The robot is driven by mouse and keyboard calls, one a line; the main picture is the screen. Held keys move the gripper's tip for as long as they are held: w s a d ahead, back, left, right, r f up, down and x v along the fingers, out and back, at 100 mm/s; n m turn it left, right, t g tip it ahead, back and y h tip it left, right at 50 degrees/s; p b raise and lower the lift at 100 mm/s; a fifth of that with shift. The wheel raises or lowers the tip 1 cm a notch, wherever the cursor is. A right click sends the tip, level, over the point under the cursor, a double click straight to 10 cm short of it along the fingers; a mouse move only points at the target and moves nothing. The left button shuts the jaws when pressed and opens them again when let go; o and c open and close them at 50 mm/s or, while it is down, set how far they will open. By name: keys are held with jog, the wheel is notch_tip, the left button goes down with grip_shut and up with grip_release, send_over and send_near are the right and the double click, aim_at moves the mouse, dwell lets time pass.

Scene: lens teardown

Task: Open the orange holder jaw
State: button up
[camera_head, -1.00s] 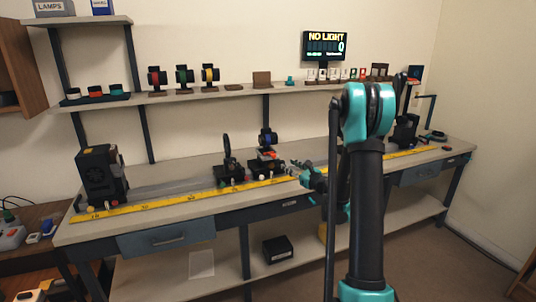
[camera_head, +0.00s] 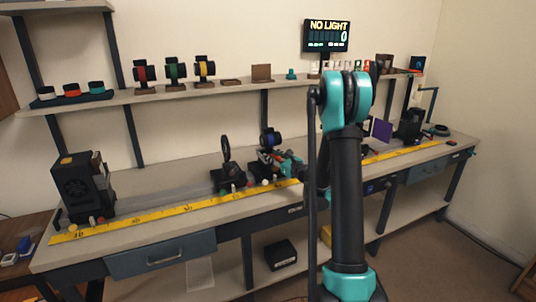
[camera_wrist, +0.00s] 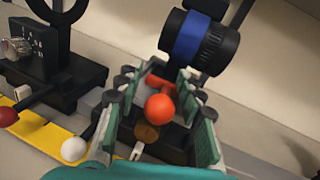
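The orange holder jaw shows as an orange ball knob (camera_wrist: 160,108) with a short orange bar just behind it, low on a dark holder. A black lens with a blue ring (camera_wrist: 199,42) sits above and behind it; the lens also shows in the head view (camera_head: 269,138). My gripper (camera_wrist: 163,80) is open, with its two green-padded fingers on either side of the orange knob. Gaps show between the knob and both fingers, so I see no grip. In the head view my gripper (camera_head: 288,163) is at the holder's right side and hides part of it.
A dark stand with a ring (camera_head: 226,172) is close on the left, with a white ball knob (camera_wrist: 74,150) and a red one (camera_wrist: 8,116) near the yellow ruler (camera_head: 150,215). A black lamp box (camera_head: 85,185) stands at the bench's left. The display (camera_head: 326,35) reads NO LIGHT.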

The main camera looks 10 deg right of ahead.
jog(key=shift+c, duration=0.3)
grip_shut()
